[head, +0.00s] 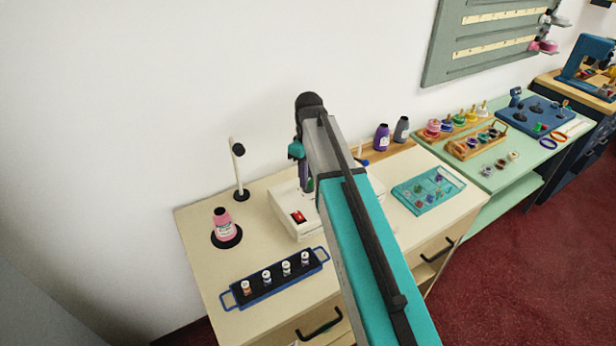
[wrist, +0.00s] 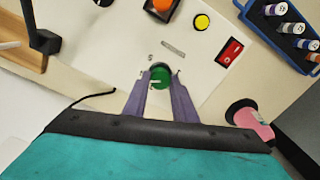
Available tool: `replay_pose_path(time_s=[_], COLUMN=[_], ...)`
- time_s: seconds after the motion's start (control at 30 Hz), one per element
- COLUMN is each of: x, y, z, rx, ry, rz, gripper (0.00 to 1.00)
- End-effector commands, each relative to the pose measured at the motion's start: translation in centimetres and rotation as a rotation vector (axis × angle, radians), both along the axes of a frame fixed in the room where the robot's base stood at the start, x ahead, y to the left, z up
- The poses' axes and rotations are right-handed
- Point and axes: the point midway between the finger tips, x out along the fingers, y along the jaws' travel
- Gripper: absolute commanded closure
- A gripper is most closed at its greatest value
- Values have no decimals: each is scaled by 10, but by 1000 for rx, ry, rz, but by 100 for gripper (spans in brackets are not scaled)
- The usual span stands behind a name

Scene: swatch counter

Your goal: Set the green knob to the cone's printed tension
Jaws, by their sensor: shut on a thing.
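The green knob (wrist: 162,78) sits on the white panel of a machine (wrist: 188,65), with small dial marks around it that are too small to read. My gripper (wrist: 161,73) is shut on the knob, one purple finger on each side. A pale pointer line shows on the knob's face. In the head view my arm hides most of the machine (head: 302,231) and the knob. The pink cone (head: 224,230) stands upright on a black round base, left of the machine. Its pale label is too small to read. The cone also shows in the wrist view (wrist: 252,121).
A red switch (wrist: 231,51) and a yellow button (wrist: 202,22) are on the panel near my gripper. A blue rack (head: 275,285) of several spools lies in front. A thread post (head: 238,175) stands behind the cone. A teal tray (head: 411,203) lies to the right.

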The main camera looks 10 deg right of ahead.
Motion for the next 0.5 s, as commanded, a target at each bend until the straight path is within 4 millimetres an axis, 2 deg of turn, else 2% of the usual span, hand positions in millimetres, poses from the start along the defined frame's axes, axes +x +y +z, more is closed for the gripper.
replay_pose_path(time_s=[0.17, 0.2, 0.27, 0.5], x=[0, 0, 0, 0], y=[1, 1, 1, 0], z=[0, 0, 0, 0], rx=[1, 1, 1, 1], ry=[-2, -2, -1, -1], rz=[0, 0, -1, -1], gripper=[98, 69, 59, 57])
